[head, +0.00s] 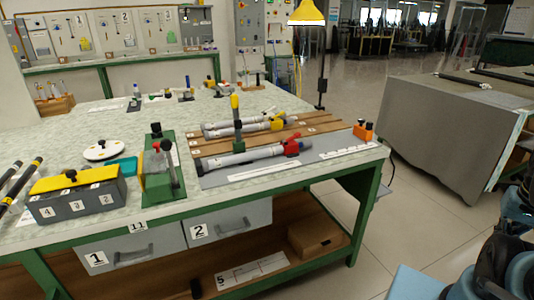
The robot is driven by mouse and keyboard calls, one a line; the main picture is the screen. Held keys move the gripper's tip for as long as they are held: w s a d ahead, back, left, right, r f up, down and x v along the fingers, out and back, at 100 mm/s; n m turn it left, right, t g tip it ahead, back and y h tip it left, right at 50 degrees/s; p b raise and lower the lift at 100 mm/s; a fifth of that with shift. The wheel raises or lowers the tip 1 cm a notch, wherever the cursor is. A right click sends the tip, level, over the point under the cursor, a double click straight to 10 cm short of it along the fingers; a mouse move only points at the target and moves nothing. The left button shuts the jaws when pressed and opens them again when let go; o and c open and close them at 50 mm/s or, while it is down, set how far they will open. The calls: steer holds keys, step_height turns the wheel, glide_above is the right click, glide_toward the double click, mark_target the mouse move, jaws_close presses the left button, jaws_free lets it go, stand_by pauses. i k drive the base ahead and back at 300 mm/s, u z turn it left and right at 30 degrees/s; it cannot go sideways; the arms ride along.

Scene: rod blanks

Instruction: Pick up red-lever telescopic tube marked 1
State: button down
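A grey telescopic tube with a red lever (245,157) lies on the near side of the bench, its red lever at the right end. A mark 1 on it is too small to read. Behind it lies a similar grey tube with yellow parts (225,129). A green upright with a yellow top (237,122) stands between the tubes and hides a little of what is behind it. My gripper cannot be made out in this view.
A grey covered table (440,135) stands right, with open floor between.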

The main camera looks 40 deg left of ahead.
mark_target(292, 147)
steer(key=u, duration=1.85)
steer(key=k, duration=0.45)
steer(key=u, duration=0.15)
steer(key=i, duration=0.5)
